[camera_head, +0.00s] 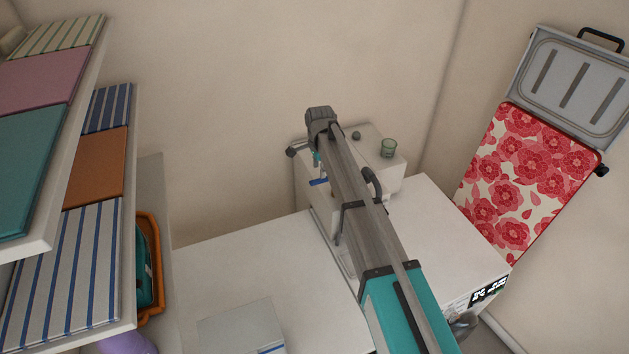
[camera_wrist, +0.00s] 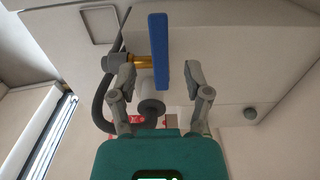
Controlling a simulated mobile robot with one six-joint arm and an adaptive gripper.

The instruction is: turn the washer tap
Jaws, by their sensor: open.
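The washer tap shows in the wrist view as a long blue lever (camera_wrist: 159,50) on a brass stem (camera_wrist: 143,60) that comes from a grey fitting on the left. My gripper (camera_wrist: 157,75) is open, with one finger on each side of the lever's lower end. I see a gap to the right finger; the left finger lies close to the grey fitting, and I cannot tell if it touches. In the head view a blue piece, likely the lever (camera_head: 318,182), shows left of my arm. My arm hides most of the tap and gripper there.
A dark hose (camera_wrist: 101,100) curves beside the left finger. Shelves with folded cloths (camera_head: 95,165) fill the left side.

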